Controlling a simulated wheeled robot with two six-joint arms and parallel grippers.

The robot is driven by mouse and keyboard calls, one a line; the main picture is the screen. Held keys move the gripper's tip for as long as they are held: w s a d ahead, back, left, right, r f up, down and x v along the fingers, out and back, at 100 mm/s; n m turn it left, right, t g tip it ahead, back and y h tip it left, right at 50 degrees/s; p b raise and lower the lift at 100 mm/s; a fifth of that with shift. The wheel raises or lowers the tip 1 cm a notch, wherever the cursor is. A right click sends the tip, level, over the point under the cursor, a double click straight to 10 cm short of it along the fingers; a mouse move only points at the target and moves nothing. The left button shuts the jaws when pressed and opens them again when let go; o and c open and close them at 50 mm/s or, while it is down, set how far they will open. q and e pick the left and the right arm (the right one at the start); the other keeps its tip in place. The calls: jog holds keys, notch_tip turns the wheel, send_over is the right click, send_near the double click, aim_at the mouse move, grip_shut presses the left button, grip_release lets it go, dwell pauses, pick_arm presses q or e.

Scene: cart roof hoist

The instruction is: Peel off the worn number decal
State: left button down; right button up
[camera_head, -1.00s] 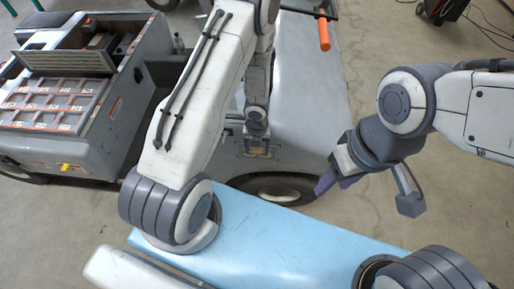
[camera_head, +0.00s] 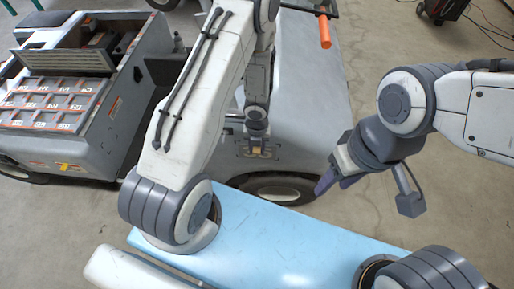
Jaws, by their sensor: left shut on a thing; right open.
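The worn number decal (camera_head: 270,153) shows in part on the grey side panel of the cart (camera_head: 302,125), above the wheel. My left gripper (camera_head: 257,151) reaches down in front of that panel, over the decal. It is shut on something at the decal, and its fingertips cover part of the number. Whether any edge of the decal is lifted is too small to tell. My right gripper (camera_head: 328,183) is open, to the right of the cart wheel (camera_head: 277,189) and apart from the decal. The gap between its fingers is hard to see.
A cart with an open tray of labelled batteries (camera_head: 48,103) stands at the left. An orange-handled bar (camera_head: 324,31) sticks out at the top of the grey cart. A dark machine (camera_head: 443,10) stands at the far right.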

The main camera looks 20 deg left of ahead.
pick_arm(q)
jog(key=shift+s+d+b, duration=0.3)
jog(key=shift+s+b, duration=0.6)
jog(key=shift+b, duration=0.7)
dwell(0.6)
jog(key=shift+s+b, duration=0.4)
jog(key=shift+b, duration=0.2)
dwell(0.5)
jog(key=s+d+b, duration=0.1)
jog(key=s+b, duration=0.4)
jog(key=b, duration=0.1)
jog(key=shift+s+d, duration=0.4)
dwell(0.4)
